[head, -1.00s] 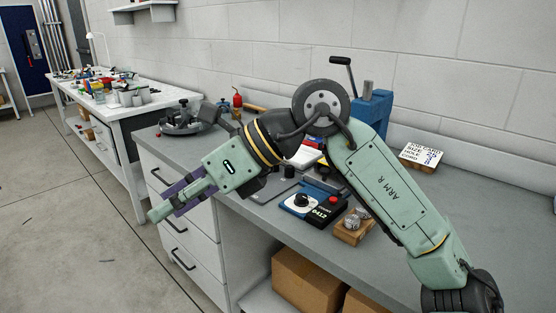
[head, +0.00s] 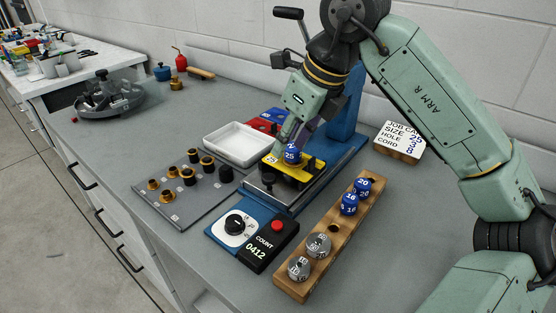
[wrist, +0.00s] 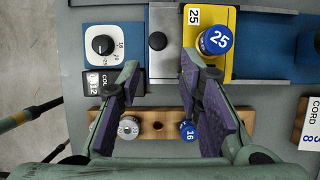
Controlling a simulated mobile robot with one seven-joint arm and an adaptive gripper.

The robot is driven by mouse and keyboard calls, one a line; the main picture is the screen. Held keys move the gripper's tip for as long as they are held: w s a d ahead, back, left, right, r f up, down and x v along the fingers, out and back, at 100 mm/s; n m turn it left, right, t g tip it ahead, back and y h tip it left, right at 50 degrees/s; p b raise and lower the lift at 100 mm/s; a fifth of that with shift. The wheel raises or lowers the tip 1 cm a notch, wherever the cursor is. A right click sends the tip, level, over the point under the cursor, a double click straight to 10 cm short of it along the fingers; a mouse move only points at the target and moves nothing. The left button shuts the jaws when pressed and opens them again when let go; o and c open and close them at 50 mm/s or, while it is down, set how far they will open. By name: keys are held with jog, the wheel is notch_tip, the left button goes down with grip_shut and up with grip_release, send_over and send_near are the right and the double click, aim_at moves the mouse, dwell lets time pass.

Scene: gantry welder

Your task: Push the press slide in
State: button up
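The press has a blue base (head: 318,183) and a blue upright column (head: 346,105). The press slide seems to be the grey metal plate (wrist: 160,65) with a black knob (wrist: 157,41); the knob also shows in the head view (head: 267,181). A yellow plate marked 25 (wrist: 222,62) lies beside it, with a blue cap marked 25 (wrist: 215,40) on it. My gripper (wrist: 159,63) is open and empty, fingers spread either side of the grey plate in the wrist view. I cannot tell whether it touches anything. In the head view it partly hides the press.
A wooden block (head: 334,232) with blue and grey caps lies in front of the press. A dial and counter box (head: 252,237), a grey board with brass pieces (head: 190,208) and a white tray (head: 236,143) stand left. A card stand (head: 398,141) is right.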

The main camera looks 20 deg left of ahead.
aim_at(270, 176)
jog(key=p+x, duration=0.2)
jog(key=x, duration=0.8)
jog(key=shift+s+a+f, duration=0.1)
jog(key=shift+s+f, duration=0.05)
jog(key=shift+s, duration=0.05)
jog(key=shift+c, duration=0.3)
grip_shut()
